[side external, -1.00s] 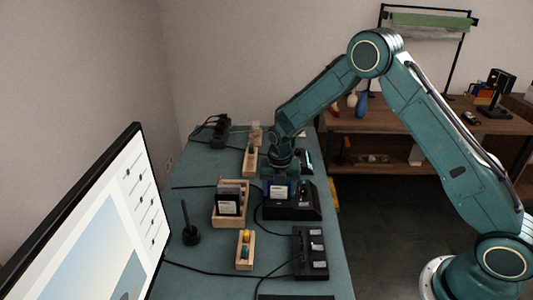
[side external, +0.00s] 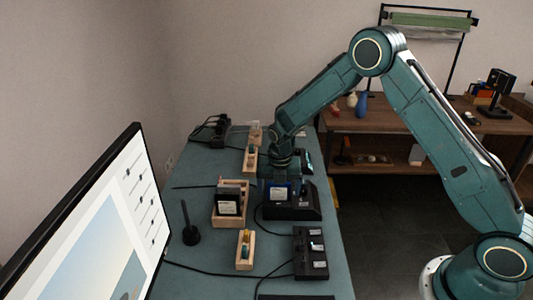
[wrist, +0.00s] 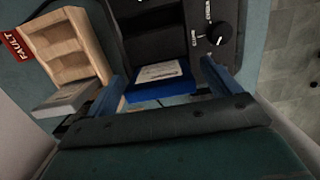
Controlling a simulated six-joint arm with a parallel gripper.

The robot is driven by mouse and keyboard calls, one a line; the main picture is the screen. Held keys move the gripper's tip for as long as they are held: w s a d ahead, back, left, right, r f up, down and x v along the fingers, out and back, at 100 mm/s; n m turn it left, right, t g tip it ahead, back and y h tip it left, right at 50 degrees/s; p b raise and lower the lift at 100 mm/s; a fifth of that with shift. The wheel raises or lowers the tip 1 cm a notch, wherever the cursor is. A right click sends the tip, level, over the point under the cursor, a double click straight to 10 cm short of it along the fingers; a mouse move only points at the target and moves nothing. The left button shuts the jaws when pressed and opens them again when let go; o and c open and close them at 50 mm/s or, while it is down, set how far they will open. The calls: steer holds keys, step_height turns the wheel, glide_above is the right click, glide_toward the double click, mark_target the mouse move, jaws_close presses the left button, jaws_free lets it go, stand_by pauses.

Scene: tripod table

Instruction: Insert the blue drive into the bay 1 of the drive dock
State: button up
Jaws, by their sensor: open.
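The blue drive (side external: 278,196), with a white label, stands in the black drive dock (side external: 301,208) in the side view. In the wrist view the blue drive (wrist: 160,91) sits at a slot of the dock (wrist: 155,47). I cannot tell its depth or the bay's number. My gripper (side external: 279,180) is just above the drive. In the wrist view its two blue fingers (wrist: 163,73) are spread on either side of the drive, with a visible gap at the right. The drive's lower part is hidden in the dock.
A wooden rack (side external: 220,218) with a dark, white-labelled drive stands left of the dock. Small wooden holders (side external: 245,259) (side external: 250,160), a black stand (side external: 190,232), a black device (side external: 311,254) and cables lie around. A monitor (side external: 105,230) fills the left foreground.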

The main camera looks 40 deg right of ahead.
step_height(320, 180, up, 13)
steer(key=s+a, duration=0.1)
steer(key=shift+f, duration=0.15)
stand_by(0.3)
stand_by(0.5)
steer(key=s+r+m+t, duration=0.2)
steer(key=s+r+m, duration=1.1)
steer(key=s+r, duration=0.2)
steer(key=s+m+t+y, duration=0.1)
steer(key=s+m+t, duration=0.1)
steer(key=s+m, duration=1.2)
steer(key=s, duration=0.3)
steer(key=shift+s+r+t, duration=0.15)
steer(key=shift+r+t, duration=0.15)
steer(key=shift+r, duration=0.05)
